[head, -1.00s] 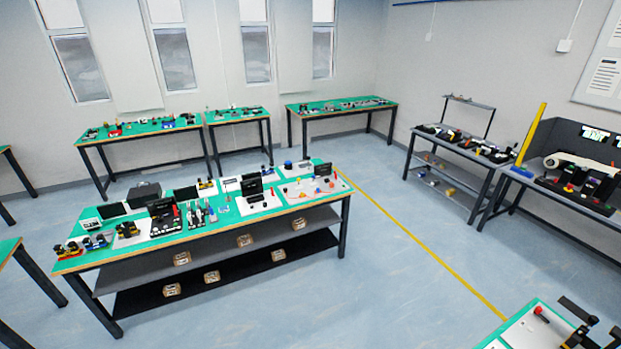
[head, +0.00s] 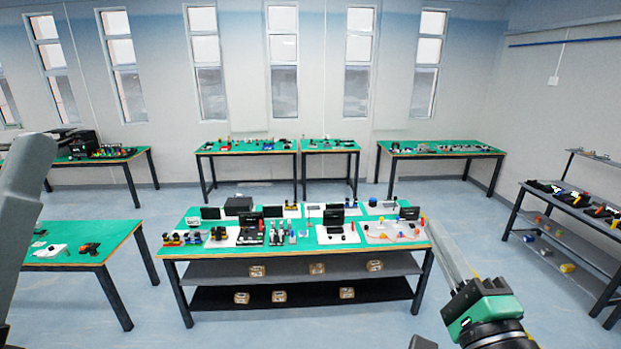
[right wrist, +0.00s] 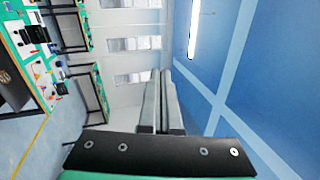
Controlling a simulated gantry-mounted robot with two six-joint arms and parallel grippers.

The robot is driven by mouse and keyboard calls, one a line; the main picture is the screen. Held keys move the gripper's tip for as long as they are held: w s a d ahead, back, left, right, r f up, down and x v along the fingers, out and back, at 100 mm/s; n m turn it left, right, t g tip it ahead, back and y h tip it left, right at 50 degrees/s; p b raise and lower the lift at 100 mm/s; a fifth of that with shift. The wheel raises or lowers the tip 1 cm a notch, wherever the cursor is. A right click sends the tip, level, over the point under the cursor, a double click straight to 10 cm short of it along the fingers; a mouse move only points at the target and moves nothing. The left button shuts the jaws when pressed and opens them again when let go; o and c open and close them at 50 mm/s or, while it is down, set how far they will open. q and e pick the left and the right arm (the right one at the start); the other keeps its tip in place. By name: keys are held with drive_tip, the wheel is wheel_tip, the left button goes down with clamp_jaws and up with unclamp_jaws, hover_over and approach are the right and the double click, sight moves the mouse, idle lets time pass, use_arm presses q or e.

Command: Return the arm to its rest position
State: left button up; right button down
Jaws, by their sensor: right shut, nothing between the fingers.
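My right gripper (head: 436,232) shows at the lower right of the head view, with its long grey fingers pointing up and to the left from a green and black body. In that view it is in front of the right end of the central workbench (head: 300,268). In the right wrist view the two fingers of the right gripper (right wrist: 160,78) lie together with nothing between them. A grey link of my left arm (head: 22,190) shows at the left edge of the head view. My left gripper is out of view.
The central green-topped bench holds several small devices, with boxes (head: 316,269) on its shelves. Another green table (head: 75,265) stands at left, and more tables line the back wall. A dark shelf table (head: 590,222) stands at right. The floor in front is clear.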

drive_tip(key=s+r+n+t+y, duration=0.1)
drive_tip(key=s+r+n+t, duration=0.5)
drive_tip(key=s+r+n, duration=1)
drive_tip(key=n, duration=0.3)
drive_tip(key=shift+s+a+r, duration=0.15)
